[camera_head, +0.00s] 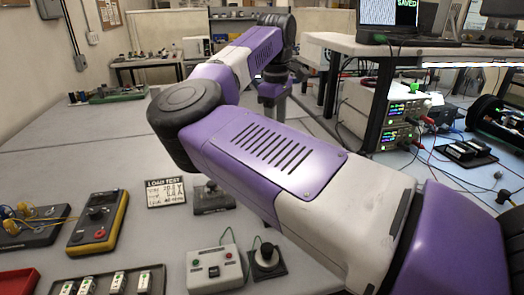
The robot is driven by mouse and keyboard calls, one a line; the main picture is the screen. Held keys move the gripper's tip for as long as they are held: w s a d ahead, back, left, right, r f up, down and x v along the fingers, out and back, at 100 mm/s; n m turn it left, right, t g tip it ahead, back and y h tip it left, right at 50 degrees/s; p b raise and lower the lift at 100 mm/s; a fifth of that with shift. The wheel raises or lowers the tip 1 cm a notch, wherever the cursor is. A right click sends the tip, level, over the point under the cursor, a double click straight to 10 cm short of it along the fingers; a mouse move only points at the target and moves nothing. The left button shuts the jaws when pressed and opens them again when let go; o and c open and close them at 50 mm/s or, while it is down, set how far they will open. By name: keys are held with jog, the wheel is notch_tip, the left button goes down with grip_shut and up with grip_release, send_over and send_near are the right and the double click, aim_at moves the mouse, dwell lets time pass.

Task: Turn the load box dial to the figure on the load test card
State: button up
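The load test card (166,193) lies on the grey bench at left centre. Its heading reads LOAD TEST; the figures below are too small to read surely. I cannot tell the dial's setting. Another dark knob (211,190) on a grey base stands right of the card. My purple arm crosses the view; what seems my gripper (272,100) hangs far behind it, partly hidden, its fingers unclear.
A yellow meter with a dial (97,222), a dark board with yellow leads (30,228), a red tray (18,282) and a tray of small blocks (110,283) occupy the lower left. Power supplies (398,125) stand at right. The bench's middle left is clear.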

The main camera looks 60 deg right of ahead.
jog(key=shift+s+a+m, duration=0.15)
jog(key=shift+a+m, duration=0.15)
jog(key=shift+m, duration=0.1)
jog(key=shift+a+f, duration=0.1)
jog(key=shift+f+p, duration=0.4)
jog(key=shift+f, duration=3.4)
grip_shut()
